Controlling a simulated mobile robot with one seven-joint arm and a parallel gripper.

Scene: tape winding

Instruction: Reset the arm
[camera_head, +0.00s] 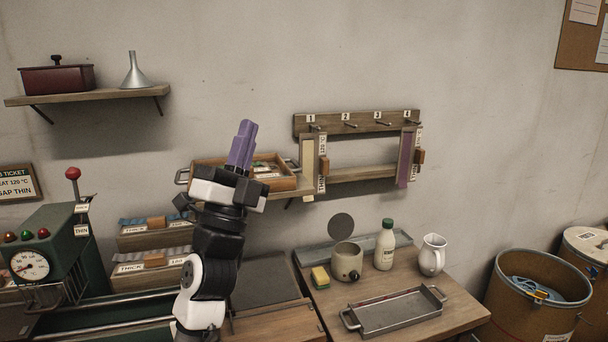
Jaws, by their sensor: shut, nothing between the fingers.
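My arm rises from the bottom of the view, left of centre, and stands nearly upright. My gripper (243,144) is at its top, with two purple fingers pointing up and closed together. Nothing is between the fingers. It is in front of a wooden tray (207,162) with metal handles, and hides part of it. I cannot tell the gap between the gripper and the tray.
A green machine (52,230) with a dial and red lever stands at left. A table at right bears a metal tray (400,312), a mug (346,262), a bottle (385,246) and a jug (432,256). A numbered peg rack (357,122) hangs behind.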

